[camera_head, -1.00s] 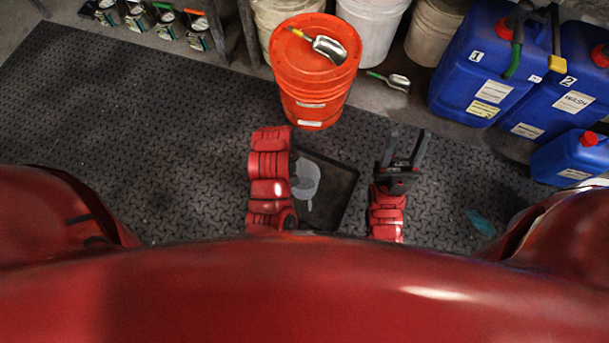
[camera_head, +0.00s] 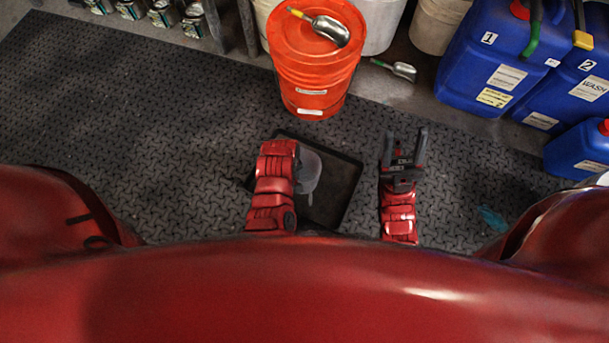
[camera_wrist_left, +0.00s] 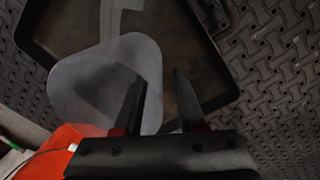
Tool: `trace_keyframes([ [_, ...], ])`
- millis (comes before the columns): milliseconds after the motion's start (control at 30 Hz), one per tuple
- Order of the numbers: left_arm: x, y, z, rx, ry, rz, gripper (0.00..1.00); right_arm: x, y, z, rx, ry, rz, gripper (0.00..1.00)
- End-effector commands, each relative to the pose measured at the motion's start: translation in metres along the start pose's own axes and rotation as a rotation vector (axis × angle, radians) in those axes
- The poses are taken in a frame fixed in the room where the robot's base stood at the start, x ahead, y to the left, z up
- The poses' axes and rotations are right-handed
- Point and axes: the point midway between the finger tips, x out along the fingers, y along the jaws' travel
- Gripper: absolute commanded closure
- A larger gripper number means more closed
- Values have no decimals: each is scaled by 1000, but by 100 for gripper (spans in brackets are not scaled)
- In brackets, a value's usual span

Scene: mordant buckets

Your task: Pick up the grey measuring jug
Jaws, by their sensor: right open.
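The grey measuring jug (camera_head: 308,174) stands on a black tray (camera_head: 345,190) on the floor, partly hidden by my left arm in the head view. In the left wrist view the jug (camera_wrist_left: 85,85) is a pale translucent shape with its handle (camera_wrist_left: 125,18) pointing to the top. My left gripper (camera_wrist_left: 159,76) is open; one finger overlaps the jug's edge in the picture, the other shows over the tray. I cannot tell if it touches the jug. In the head view the left fingers are hidden. My right gripper (camera_head: 404,147) is open and empty, right of the tray.
An orange bucket (camera_head: 313,85) with a metal scoop (camera_head: 328,30) on its lid stands beyond the tray. Another scoop (camera_head: 396,69) lies to its right. Blue canisters (camera_head: 500,60) stand at the right. The patterned floor mat (camera_head: 130,120) is clear at left.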

Motion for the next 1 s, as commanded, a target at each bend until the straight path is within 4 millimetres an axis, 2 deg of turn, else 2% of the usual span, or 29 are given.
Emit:
trace_keyframes([
  [33,11,0,0,-1,0,0,60,-6,-3,1,3,1,-8,50],
  [67,12,0,0,-1,-1,0,60,-6,-3,1,4,1,-12,50],
  [267,12,0,0,-1,-1,0,60,-4,-3,2,6,-2,-15,50],
  [367,11,0,0,-1,-1,0,75,-4,-3,2,5,-3,-15,50],
  [500,11,0,0,-1,-1,0,100,-4,-3,2,5,-3,-14,50],
  [1000,11,0,0,-1,-1,0,100,-4,-3,2,5,-4,-14,50],
])
